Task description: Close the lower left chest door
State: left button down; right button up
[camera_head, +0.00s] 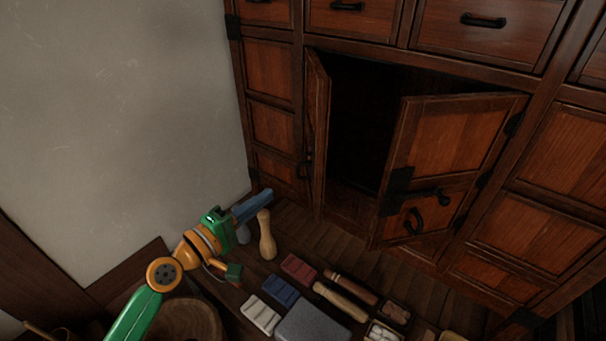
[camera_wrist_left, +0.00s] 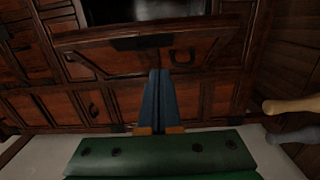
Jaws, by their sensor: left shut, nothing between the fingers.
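The lower left chest door (camera_head: 318,125) stands open, swung out from the dark opening and seen nearly edge-on in the head view. In the left wrist view, its panelled face (camera_wrist_left: 120,62) with a black handle and latch plate shows beyond the fingers. My left gripper (camera_head: 270,193) has blue fingers that are shut and empty. It is low, left of the door, between the wall and the door, and looks apart from it. The fingers also show in the left wrist view (camera_wrist_left: 160,74). My right gripper is in neither view.
The right chest door (camera_head: 445,150) also stands open. A wooden pestle (camera_head: 265,238) stands near my gripper. Red blocks (camera_head: 299,268), blue blocks (camera_head: 281,291), a grey slab (camera_head: 315,322) and wooden rods (camera_head: 340,302) lie in front. A plain wall (camera_head: 130,110) bounds the left.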

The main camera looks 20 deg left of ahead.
pick_arm(q)
send_near(313, 174)
jog(key=w+a, duration=0.1)
jog(key=w, duration=0.3)
jog(key=d+p, duration=0.2)
jog(key=d, duration=0.1)
jog(key=shift+w+r+p, duration=0.2)
jog(key=shift+w+p, duration=0.15)
jog(key=shift+w, duration=0.05)
jog(key=shift+d, duration=0.2)
jog(key=shift+w+f, duration=0.1)
